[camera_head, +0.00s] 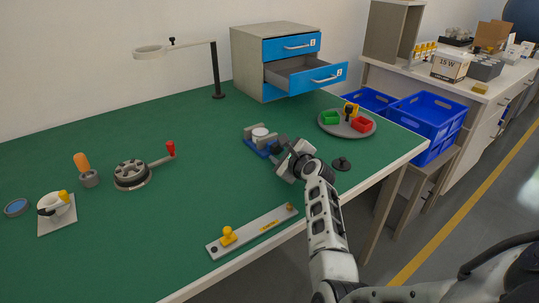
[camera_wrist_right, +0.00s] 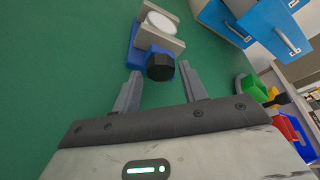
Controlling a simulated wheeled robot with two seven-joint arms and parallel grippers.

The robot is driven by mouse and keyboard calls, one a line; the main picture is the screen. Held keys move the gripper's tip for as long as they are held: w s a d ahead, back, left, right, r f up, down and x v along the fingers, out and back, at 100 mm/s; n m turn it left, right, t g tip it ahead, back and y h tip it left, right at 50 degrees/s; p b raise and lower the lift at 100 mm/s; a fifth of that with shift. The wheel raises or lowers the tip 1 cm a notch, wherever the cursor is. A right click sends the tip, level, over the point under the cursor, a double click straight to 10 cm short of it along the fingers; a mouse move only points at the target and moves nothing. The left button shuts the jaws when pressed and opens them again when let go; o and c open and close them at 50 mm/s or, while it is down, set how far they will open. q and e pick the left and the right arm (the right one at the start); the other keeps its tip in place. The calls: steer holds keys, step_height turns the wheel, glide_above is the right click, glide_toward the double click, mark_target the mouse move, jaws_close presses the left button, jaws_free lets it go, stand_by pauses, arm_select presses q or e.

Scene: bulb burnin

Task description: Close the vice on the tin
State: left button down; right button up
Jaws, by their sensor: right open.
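The small vice has a blue base (camera_head: 257,149) and grey jaws, and stands on the green table in the middle. The round white-topped tin (camera_head: 260,132) sits between the jaws; it also shows in the right wrist view (camera_wrist_right: 162,22). I cannot tell whether both jaws touch it. The vice's black knob (camera_wrist_right: 160,67) faces my right gripper. My right gripper (camera_head: 285,146) is open, its fingertips (camera_wrist_right: 159,76) on either side of the knob or just short of it. My left gripper is not in view.
A drawer cabinet (camera_head: 248,62) with one blue drawer open stands behind. A round grey tray (camera_head: 362,132) with red and green bins lies to the right. A black knob-like piece (camera_head: 341,163) is beside my right wrist. A grey bar (camera_head: 247,233) lies in front.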

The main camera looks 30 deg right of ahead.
steer(key=shift+w+f, duration=0.1)
steer(key=shift+w, duration=0.25)
steer(key=shift+c, duration=0.3)
steer(key=c, duration=0.6)
steer(key=shift+c, duration=0.2)
steer(key=shift+r, duration=0.2)
